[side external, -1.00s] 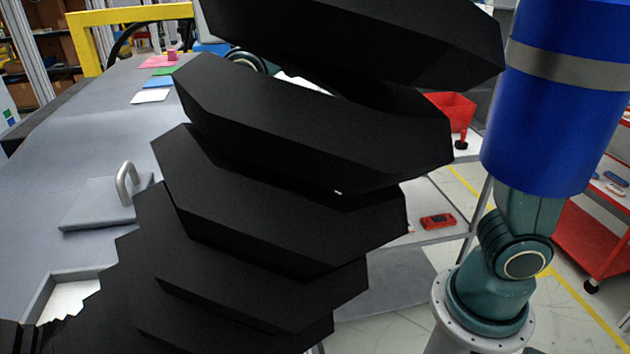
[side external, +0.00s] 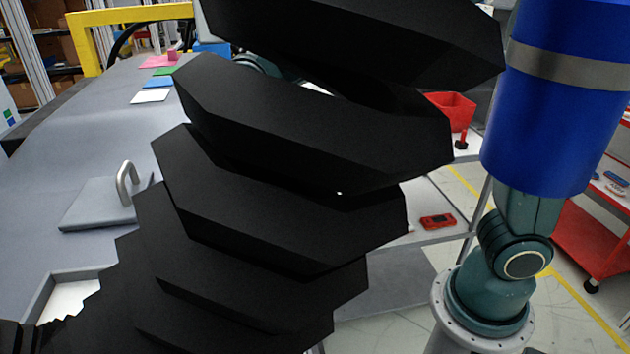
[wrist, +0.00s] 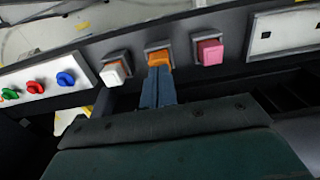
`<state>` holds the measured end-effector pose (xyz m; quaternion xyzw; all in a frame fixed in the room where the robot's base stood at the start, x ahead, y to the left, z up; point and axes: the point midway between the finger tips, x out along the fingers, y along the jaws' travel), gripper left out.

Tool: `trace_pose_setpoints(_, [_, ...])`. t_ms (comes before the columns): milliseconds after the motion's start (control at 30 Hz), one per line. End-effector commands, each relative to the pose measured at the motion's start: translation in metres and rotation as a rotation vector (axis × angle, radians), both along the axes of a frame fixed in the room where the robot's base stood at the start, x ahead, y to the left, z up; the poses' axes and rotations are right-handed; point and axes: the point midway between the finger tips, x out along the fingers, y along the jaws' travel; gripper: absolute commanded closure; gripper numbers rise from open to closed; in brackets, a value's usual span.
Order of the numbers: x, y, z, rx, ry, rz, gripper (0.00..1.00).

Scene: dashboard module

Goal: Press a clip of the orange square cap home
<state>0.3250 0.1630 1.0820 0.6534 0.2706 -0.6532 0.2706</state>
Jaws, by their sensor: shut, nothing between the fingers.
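In the wrist view the orange square cap (wrist: 159,57) sits in a grey frame on the dark panel, between the white and pink caps. My gripper (wrist: 159,72) is shut and empty. Its narrow blue-grey fingertips lie together right at the lower edge of the orange cap and overlap it in the picture. I cannot tell whether they touch it. The cap's clips are too small to make out or are hidden by the fingers. In the side external view stacked black shapes hide the gripper and the cap.
A white cap (wrist: 115,73) stands left of the orange one, a pink cap (wrist: 208,50) right. Blue (wrist: 66,79), red (wrist: 34,87) and green (wrist: 10,93) knobs lie further left. Large black shapes (side external: 310,130) block most of the side external view.

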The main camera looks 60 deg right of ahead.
Motion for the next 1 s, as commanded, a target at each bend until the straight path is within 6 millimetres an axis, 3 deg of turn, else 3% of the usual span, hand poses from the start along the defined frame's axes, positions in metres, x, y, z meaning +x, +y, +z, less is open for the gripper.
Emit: trace_pose_setpoints(1000, [-0.001, 0.0, -0.011, -0.001, 0.003, 0.0, 1.0])
